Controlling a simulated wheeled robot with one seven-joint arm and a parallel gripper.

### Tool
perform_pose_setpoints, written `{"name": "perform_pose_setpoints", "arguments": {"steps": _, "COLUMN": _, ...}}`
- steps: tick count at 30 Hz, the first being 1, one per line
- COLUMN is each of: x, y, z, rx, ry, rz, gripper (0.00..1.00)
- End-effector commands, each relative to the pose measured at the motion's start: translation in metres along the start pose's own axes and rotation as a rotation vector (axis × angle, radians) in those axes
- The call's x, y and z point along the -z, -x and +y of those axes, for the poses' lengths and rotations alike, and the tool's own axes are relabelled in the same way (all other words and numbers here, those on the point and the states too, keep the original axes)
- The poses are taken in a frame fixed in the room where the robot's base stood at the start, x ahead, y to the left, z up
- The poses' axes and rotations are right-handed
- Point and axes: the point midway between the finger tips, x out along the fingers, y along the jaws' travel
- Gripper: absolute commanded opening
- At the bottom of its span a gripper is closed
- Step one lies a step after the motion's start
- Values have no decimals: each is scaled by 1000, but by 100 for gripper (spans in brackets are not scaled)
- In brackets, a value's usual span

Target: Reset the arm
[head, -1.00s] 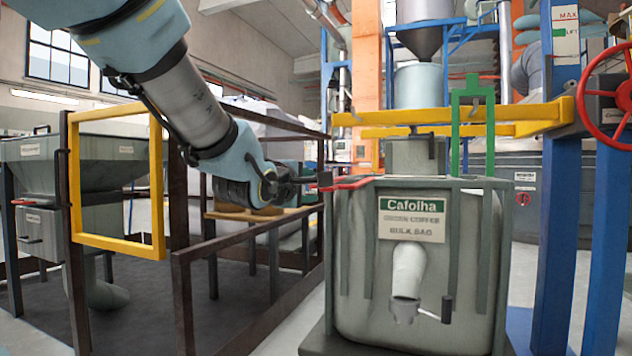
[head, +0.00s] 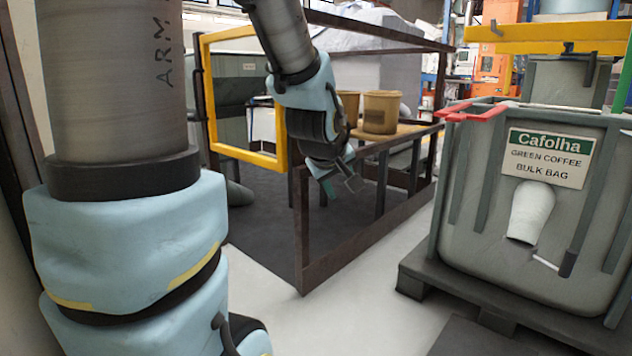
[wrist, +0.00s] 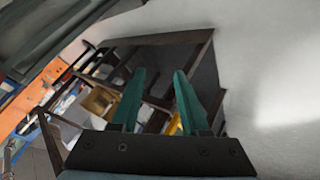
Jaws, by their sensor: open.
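My gripper (head: 340,181) hangs at the end of my arm near the middle of the head view. It points down and to the right, in front of the brown railing of the enclosure. In the wrist view its two green fingers (wrist: 156,98) stand apart with nothing between them. It is open and empty. The grey bulk bag container (head: 500,205), with its Cafolha sign (head: 548,157) and white spout (head: 530,212), stands to the right, apart from my gripper.
A brown railed enclosure (head: 301,235) with a yellow frame (head: 281,130) stands at the middle left. Two tan buckets, one nearer (head: 381,112), stand on a wooden shelf (head: 410,130). A red clamp-like handle (head: 470,113) juts from the container's rim. Pale floor (head: 370,275) lies clear between railing and container.

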Motion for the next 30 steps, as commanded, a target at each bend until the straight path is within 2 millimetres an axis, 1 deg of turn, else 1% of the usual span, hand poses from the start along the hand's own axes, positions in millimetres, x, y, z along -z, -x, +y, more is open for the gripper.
{"name": "perform_pose_setpoints", "arguments": {"steps": 1, "x": 0, "y": 9, "z": -27, "rx": 86, "ry": -65, "rz": -52, "gripper": 45}}
{"name": "perform_pose_setpoints", "arguments": {"steps": 3, "x": -10, "y": 16, "z": -61, "rx": 177, "ry": -164, "rz": -140, "gripper": 45}}
{"name": "perform_pose_setpoints", "arguments": {"steps": 6, "x": -26, "y": 30, "z": -101, "rx": 264, "ry": -280, "rz": -271, "gripper": 45}}
{"name": "perform_pose_setpoints", "arguments": {"steps": 9, "x": -43, "y": 48, "z": -132, "rx": 314, "ry": -376, "rz": -407, "gripper": 45}}
{"name": "perform_pose_setpoints", "arguments": {"steps": 12, "x": -60, "y": 69, "z": -156, "rx": 334, "ry": -455, "rz": -545, "gripper": 45}}
{"name": "perform_pose_setpoints", "arguments": {"steps": 13, "x": -58, "y": 77, "z": -154, "rx": 332, "ry": -470, "rz": -560, "gripper": 45}}
{"name": "perform_pose_setpoints", "arguments": {"steps": 15, "x": -47, "y": 88, "z": -142, "rx": 329, "ry": -470, "rz": -550, "gripper": 45}}
{"name": "perform_pose_setpoints", "arguments": {"steps": 20, "x": -27, "y": 115, "z": -124, "rx": 329, "ry": -470, "rz": -547, "gripper": 45}}
{"name": "perform_pose_setpoints", "arguments": {"steps": 23, "x": -12, "y": 136, "z": -111, "rx": 329, "ry": -470, "rz": -546, "gripper": 45}}
{"name": "perform_pose_setpoints", "arguments": {"steps": 30, "x": 28, "y": 191, "z": -76, "rx": 328, "ry": -470, "rz": -545, "gripper": 45}}
